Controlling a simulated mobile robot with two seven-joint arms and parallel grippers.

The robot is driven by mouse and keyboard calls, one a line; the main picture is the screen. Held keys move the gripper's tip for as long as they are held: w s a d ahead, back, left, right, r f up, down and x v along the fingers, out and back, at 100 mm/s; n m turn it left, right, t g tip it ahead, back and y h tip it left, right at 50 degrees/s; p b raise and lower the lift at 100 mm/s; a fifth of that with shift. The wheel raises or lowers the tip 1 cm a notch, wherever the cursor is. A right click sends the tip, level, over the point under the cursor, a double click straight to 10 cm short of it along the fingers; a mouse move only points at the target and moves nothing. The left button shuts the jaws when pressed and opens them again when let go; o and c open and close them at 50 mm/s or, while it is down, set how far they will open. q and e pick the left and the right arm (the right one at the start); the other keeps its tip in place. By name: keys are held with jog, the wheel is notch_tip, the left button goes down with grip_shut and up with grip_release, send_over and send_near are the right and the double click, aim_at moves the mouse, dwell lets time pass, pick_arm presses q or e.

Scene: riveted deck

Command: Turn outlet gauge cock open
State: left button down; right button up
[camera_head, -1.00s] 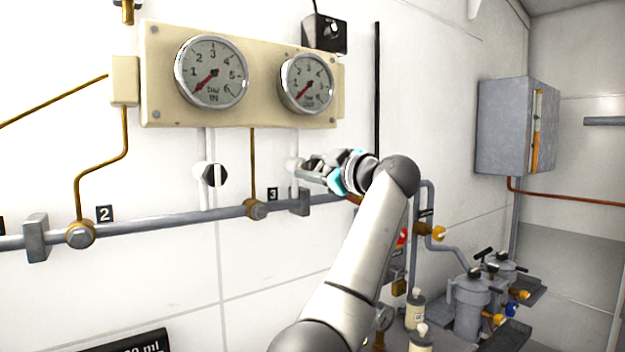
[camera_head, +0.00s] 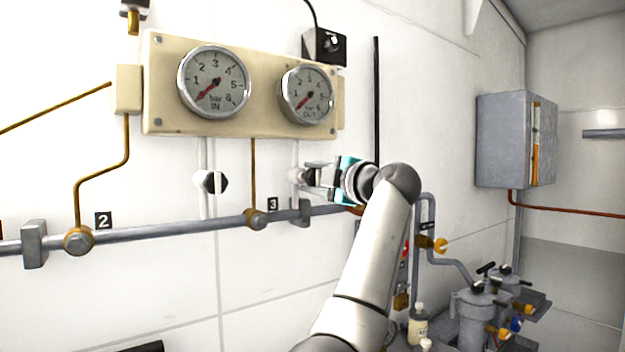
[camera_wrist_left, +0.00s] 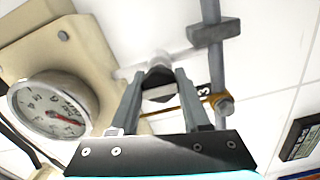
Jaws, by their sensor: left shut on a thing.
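The outlet gauge cock (camera_head: 297,176) is a small round knob on the white pipe below the OUT gauge (camera_head: 307,95), mostly hidden by my fingers in the head view. In the left wrist view the black and white knob (camera_wrist_left: 160,82) sits between my fingertips. My left gripper (camera_head: 312,178) is shut on it; its two fingers also show in the wrist view (camera_wrist_left: 160,95). The inlet cock (camera_head: 211,182), a black and white knob, is to the left, below the IN gauge (camera_head: 214,82). Both red needles point low left. My right gripper is not in view.
A grey pipe (camera_head: 170,229) with brass fittings runs along the wall below the cocks. A black box (camera_head: 324,46) and a dark vertical rod (camera_head: 376,100) are near the gauge board (camera_head: 160,105). A grey cabinet (camera_head: 515,140) and filter pots (camera_head: 474,310) stand to the right.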

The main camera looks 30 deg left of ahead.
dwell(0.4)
pick_arm(q)
jog(key=shift+c, duration=1.9)
grip_release()
jog(key=b+v, duration=0.1)
jog(key=v, duration=1.4)
jog(key=shift+b, duration=0.35)
jog(key=shift+d, duration=0.1)
